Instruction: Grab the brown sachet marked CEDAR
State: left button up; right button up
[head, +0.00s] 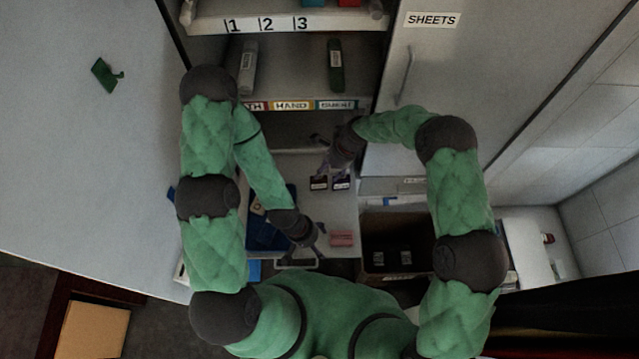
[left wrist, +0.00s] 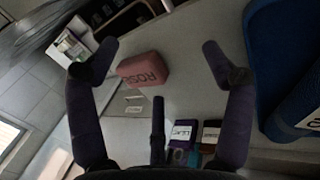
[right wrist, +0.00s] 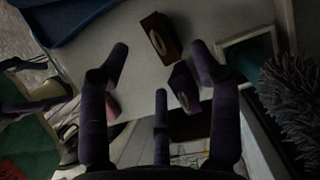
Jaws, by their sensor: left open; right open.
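A brown sachet (head: 319,183) with a pale label stands on the light counter; its print is too small to read. It shows in the right wrist view (right wrist: 160,38) between and beyond my right fingertips, and in the left wrist view (left wrist: 211,131). A purple sachet (right wrist: 184,88) stands close beside it, also in the head view (head: 341,182). My right gripper (head: 324,161) is open and empty, just behind the brown sachet. My left gripper (head: 314,240) is open and empty, near the pink ROSE sachet (left wrist: 143,70), which lies between and beyond its fingertips in the left wrist view.
A blue tray (left wrist: 289,95) lies left of the sachets in the head view. A dark open bin (head: 382,226) sits right of the counter. Shelves with bottles (head: 336,70) rise at the back. Bare counter lies between the sachets and the pink one.

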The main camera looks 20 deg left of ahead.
aim_at(319, 180)
pick_arm(q)
jog(key=shift+w+f, duration=0.15)
jog(key=shift+f, duration=0.35)
pick_arm(e)
jog(key=shift+x, duration=0.95)
pick_arm(q)
jog(key=shift+f+b, duration=0.1)
jog(key=shift+b, duration=0.3)
pick_arm(e)
jog(key=shift+s+a+f, duration=0.1)
jog(key=shift+a+f, duration=0.1)
jog(key=shift+f, duration=0.25)
pick_arm(q)
jog(key=shift+f+b, duration=0.75)
jog(key=shift+f, duration=0.1)
pick_arm(e)
jog(key=x, duration=0.4)
pick_arm(q)
jog(key=shift+r, duration=0.1)
pick_arm(e)
jog(key=shift+r, duration=0.15)
jog(key=shift+s, duration=0.1)
jog(key=c, duration=1.2)
